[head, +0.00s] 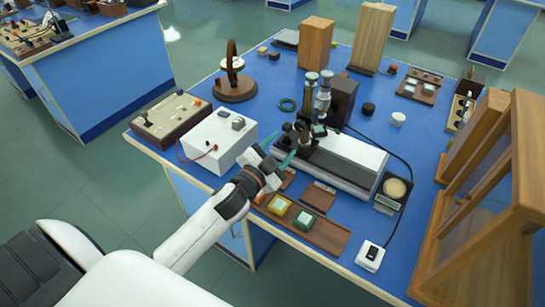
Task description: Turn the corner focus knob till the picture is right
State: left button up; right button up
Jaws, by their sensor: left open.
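A bench instrument (345,158) with a white and dark base and upright metal eyepiece tubes (322,95) stands in the middle of the blue bench. Small dark knobs (288,127) show at its near left side, by the tubes. I cannot tell which one is the corner focus knob. My left gripper (277,153) is open, its teal fingertips spread just in front of and below these knobs. I see nothing between the fingers, and contact with a knob cannot be made out. A small round pale disc (395,187) in a dark unit sits right of the instrument. My right gripper is out of view.
A white box (217,140) with a red lead stands left of my gripper. A wooden tray (325,238) with yellow and green blocks lies at the front edge. A large glazed wooden case (490,190) blocks the right. A cable runs to a white switch (369,255).

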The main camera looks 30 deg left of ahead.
pick_arm(q)
jog(key=s, duration=0.3)
jog(key=shift+s+a, duration=0.1)
jog(key=shift+s, duration=0.25)
